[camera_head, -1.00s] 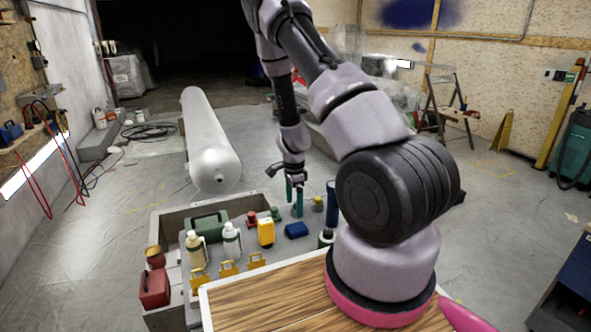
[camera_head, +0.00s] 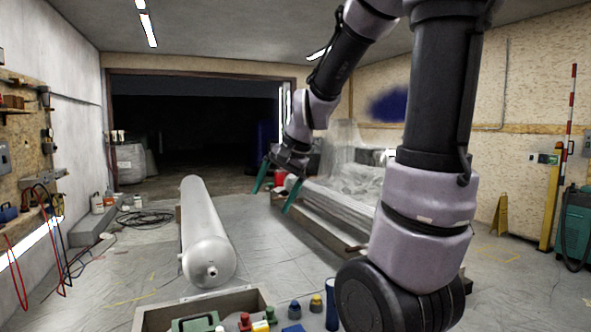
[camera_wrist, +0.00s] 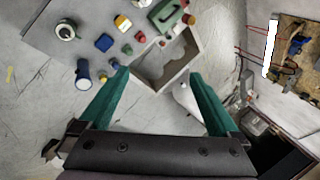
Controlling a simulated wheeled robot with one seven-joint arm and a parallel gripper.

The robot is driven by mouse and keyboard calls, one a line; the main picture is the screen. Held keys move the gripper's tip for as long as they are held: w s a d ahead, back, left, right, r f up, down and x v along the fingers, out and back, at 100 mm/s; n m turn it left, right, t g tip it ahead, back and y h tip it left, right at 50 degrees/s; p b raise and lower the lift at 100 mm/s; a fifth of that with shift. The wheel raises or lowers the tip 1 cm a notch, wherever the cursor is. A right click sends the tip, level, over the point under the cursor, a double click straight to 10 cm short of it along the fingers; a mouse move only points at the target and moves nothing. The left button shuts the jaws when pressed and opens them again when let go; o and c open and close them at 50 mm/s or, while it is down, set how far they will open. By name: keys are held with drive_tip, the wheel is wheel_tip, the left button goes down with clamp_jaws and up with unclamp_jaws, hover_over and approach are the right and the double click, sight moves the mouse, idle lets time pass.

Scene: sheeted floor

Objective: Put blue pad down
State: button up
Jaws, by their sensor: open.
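The blue pad (camera_head: 293,328) shows at the bottom edge of the head view, partly cut off. In the wrist view the blue pad (camera_wrist: 104,42) lies flat on the grey surface, among small bottles and knobs. My gripper (camera_head: 272,198) has two green fingers spread wide, with nothing between them. It is raised well above the work surface. In the wrist view my gripper (camera_wrist: 158,73) is open and empty, with the pad up and to the left of its left fingertip.
A green case (camera_wrist: 166,14), a yellow item (camera_wrist: 122,22) and a dark blue cylinder (camera_wrist: 83,70) stand near the pad. An open box (camera_wrist: 152,84) adjoins the surface. A white tank (camera_head: 205,235) lies on the floor beyond.

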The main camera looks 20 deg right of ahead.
drive_tip(key=s+r+n+t, duration=0.1)
drive_tip(key=s+r+n, duration=0.1)
drive_tip(key=s+r, duration=0.2)
drive_tip(key=s+r+n+t+h, duration=0.1)
drive_tip(key=s+r, duration=0.3)
drive_tip(key=s, duration=0.5)
drive_tip(key=shift+d+n+t, duration=0.15)
drive_tip(key=shift+n+t, duration=0.15)
drive_tip(key=shift+n, duration=0.5)
drive_tip(key=shift+o, duration=0.2)
